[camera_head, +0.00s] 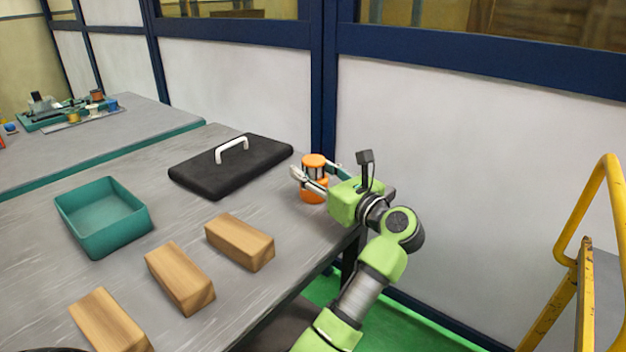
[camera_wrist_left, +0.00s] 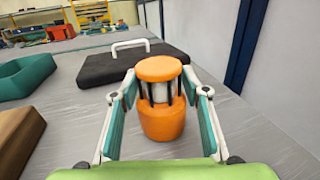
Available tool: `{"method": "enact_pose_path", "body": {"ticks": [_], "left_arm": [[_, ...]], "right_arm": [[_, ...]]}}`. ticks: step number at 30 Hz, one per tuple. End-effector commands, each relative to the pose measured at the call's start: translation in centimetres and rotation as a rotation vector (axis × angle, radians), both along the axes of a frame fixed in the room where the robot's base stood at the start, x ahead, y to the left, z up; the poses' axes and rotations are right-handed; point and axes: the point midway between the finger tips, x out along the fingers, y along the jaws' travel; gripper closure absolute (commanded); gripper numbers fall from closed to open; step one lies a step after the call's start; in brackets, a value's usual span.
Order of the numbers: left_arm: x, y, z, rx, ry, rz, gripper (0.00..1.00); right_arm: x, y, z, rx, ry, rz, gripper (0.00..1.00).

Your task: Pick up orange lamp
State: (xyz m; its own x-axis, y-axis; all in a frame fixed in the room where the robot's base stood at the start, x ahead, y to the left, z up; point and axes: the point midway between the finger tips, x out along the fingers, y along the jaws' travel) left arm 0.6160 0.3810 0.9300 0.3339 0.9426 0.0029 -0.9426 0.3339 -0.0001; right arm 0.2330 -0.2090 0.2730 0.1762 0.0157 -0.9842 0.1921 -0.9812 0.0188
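The orange lamp (camera_head: 313,161) stands upright near the right back edge of the grey table. It has an orange round cap, a clear middle with dark posts and a wider orange base. In the left wrist view the lamp (camera_wrist_left: 161,121) is in the middle, between the fingers. My left gripper (camera_head: 312,171) reaches it from the right, with a finger on either side of its middle. The fingers (camera_wrist_left: 160,88) are apart, with gaps beside the lamp's lower part; contact at the tips cannot be made out. My right gripper is not in view.
A black case (camera_head: 230,166) with a white handle lies just left of the lamp. A teal bin (camera_head: 104,240) and wooden blocks (camera_head: 240,241) stand on the table (camera_head: 190,222). A yellow railing (camera_head: 563,240) is at the right. A wall runs behind the table.

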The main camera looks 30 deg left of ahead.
Motion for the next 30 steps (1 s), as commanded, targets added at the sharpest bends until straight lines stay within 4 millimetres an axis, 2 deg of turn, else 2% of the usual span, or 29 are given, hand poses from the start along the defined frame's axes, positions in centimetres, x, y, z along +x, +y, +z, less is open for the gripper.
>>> {"method": "enact_pose_path", "body": {"ticks": [1,3,14,19,27,30], "left_arm": [[0.0,0.0,-0.1,-0.002,0.001,0.0,0.77],[0.0,0.0,-0.1,-0.002,0.002,0.001,0.94],[0.0,0.0,0.5,-0.002,0.0,0.001,0.94],[0.0,0.0,3.4,-0.004,-0.006,0.0,0.94],[0.0,0.0,8.5,-0.002,-0.003,0.0,0.94],[0.0,0.0,10.1,-0.001,-0.003,-0.001,0.94]], "right_arm": [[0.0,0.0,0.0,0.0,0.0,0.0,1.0],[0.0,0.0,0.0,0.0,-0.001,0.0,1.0],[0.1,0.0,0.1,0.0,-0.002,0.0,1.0],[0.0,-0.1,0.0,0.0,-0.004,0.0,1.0],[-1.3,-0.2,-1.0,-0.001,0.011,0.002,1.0],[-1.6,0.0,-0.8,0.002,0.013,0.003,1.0]]}}
